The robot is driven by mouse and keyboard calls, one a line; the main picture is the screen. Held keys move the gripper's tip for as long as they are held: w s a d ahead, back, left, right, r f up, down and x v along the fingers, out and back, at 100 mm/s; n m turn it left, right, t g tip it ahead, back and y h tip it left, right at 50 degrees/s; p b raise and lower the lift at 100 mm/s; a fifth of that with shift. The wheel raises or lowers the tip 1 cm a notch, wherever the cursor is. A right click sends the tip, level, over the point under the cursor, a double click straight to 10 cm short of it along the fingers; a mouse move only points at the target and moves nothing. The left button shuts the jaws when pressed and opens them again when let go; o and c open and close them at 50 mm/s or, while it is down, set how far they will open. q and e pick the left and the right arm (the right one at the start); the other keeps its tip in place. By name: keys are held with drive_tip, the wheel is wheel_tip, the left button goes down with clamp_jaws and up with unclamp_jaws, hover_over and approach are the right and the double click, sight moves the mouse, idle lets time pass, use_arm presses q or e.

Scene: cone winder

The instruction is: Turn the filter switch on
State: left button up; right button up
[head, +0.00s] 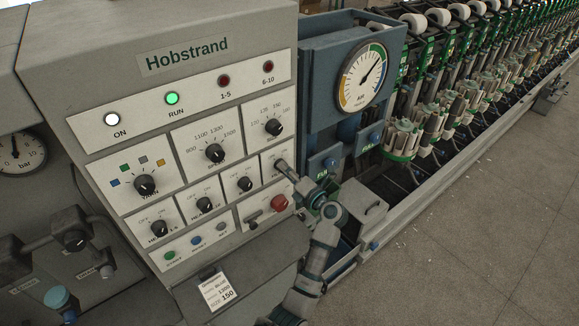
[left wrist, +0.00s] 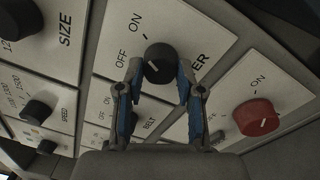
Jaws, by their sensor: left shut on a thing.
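The filter switch (left wrist: 159,62) is a round black knob on a white plate with OFF and ON labels, seen at the centre of the left wrist view. Only "ER" of its name shows there. In the head view the filter switch plate (head: 268,158) is at the right of the panel, its knob mostly hidden by my gripper. My left gripper (left wrist: 157,78) is shut on the filter knob, one finger on each side. The same gripper (head: 288,172) reaches the panel from below right in the head view. A pale mark shows on the knob; its exact direction is hard to tell.
A red knob (left wrist: 257,117) sits beside the filter plate, and the belt knob (left wrist: 125,105) lies partly behind my fingers. The speed knob (head: 214,153) and size knob (head: 274,128) are above. The green RUN lamp (head: 172,98) is lit. A gauge housing (head: 320,60) stands right of the panel.

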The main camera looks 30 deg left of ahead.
use_arm(q)
drive_tip(key=shift+a+m+p, duration=0.15)
drive_tip(key=shift+m+p, duration=0.15)
drive_tip(key=shift+m, duration=0.1)
use_arm(e)
drive_tip(key=shift+r, duration=0.5)
drive_tip(key=shift+a, duration=0.1)
use_arm(q)
drive_tip(key=o, duration=0.9)
drive_tip(key=shift+o, duration=1.3)
drive_tip(key=shift+a+f, duration=0.15)
drive_tip(key=shift+w+a, duration=0.1)
drive_tip(key=shift+a, duration=0.2)
use_arm(e)
drive_tip(key=shift+w+a+r, duration=0.15)
drive_tip(key=shift+a+r, duration=0.05)
drive_tip(key=shift+a, duration=0.15)
use_arm(q)
drive_tip(key=shift+d, duration=0.1)
